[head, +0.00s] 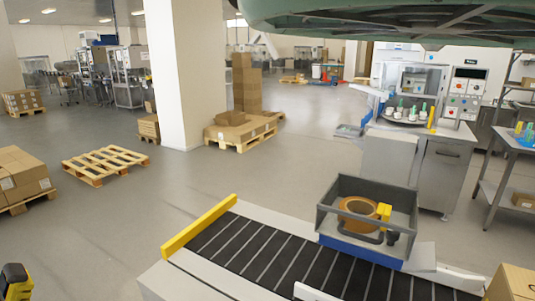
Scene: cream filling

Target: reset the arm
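My gripper is not recognisable in the head view, and no arm link can be made out for sure. A grey open bin (335,225) sits on the conveyor (262,250) at the lower right. A brown-orange ring-shaped thing (345,206) and a yellow and black part (384,213) are inside it. A yellow and black piece (16,284) is cut off at the bottom left corner; I cannot tell what it is.
A large green structure (400,24) hangs across the top right. A machine (412,80) with small bottles stands behind the conveyor. A metal table (512,143) is at the right edge. A pillar (184,75), pallets (105,163) and boxes (22,172) stand left; floor between is clear.

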